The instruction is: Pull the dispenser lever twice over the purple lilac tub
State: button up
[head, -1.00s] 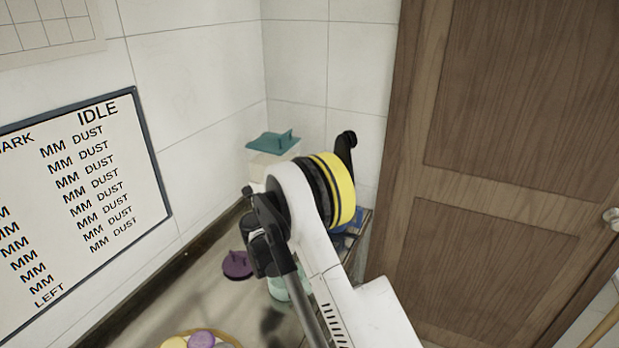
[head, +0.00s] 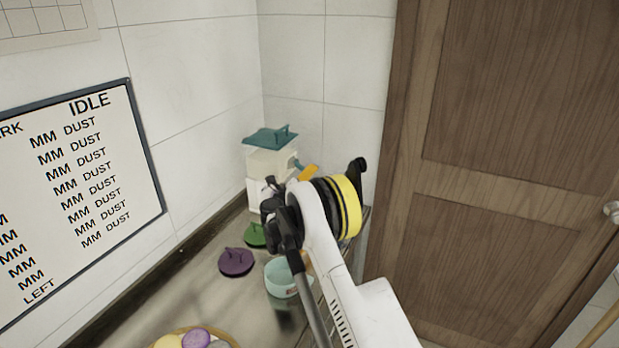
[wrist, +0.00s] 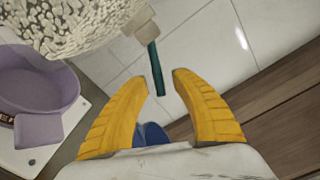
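The dispenser (head: 268,162) stands in the far corner under a teal lid; the wrist view shows its clear hopper (wrist: 70,22) full of pale grains. Its teal lever (wrist: 156,68) sticks out from a pale spout, and its end lies between the fingertips of my gripper (wrist: 158,80). My gripper is open, with a gap on both sides of the lever. One yellow finger also shows in the head view (head: 309,172). The purple lilac tub (wrist: 30,85) sits on the white base beside the hopper in the wrist view. My arm hides it in the head view.
A light teal tub (head: 283,282), a purple lid (head: 236,262) and a green lid (head: 255,235) are on the counter. A basket (head: 207,331) with round pieces is at the bottom edge. A board reading IDLE (head: 75,180) hangs left; a wooden door (head: 510,130) stands right.

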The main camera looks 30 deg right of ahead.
jog(key=shift+c, duration=0.2)
grip_shut()
jog(key=shift+r+n, duration=0.2)
jog(key=shift+n, duration=0.1)
jog(key=n, duration=0.1)
jog(key=r+n, duration=0.1)
jog(key=shift+s+d+r+n, duration=0.2)
jog(key=shift+n, duration=0.1)
jog(key=n, duration=0.1)
jog(key=r+n+p, duration=0.1)
jog(key=shift+r+n, duration=0.3)
jog(key=shift+n, duration=0.1)
jog(key=r+n, duration=0.1)
jog(key=n, duration=0.2)
jog(key=shift+w+a+r, duration=0.1)
jog(key=shift+w+r, duration=0.05)
jog(key=shift+r, duration=0.25)
jog(key=shift+w+a+r+n+p, duration=0.2)
jog(key=shift+r+n, duration=0.2)
jog(key=shift+n, duration=0.45)
jog(key=shift+w+a+r+n+p, duration=0.1)
jog(key=shift+r+n+p, duration=0.2)
jog(key=shift+n, duration=0.55)
jog(key=shift+r, duration=0.1)
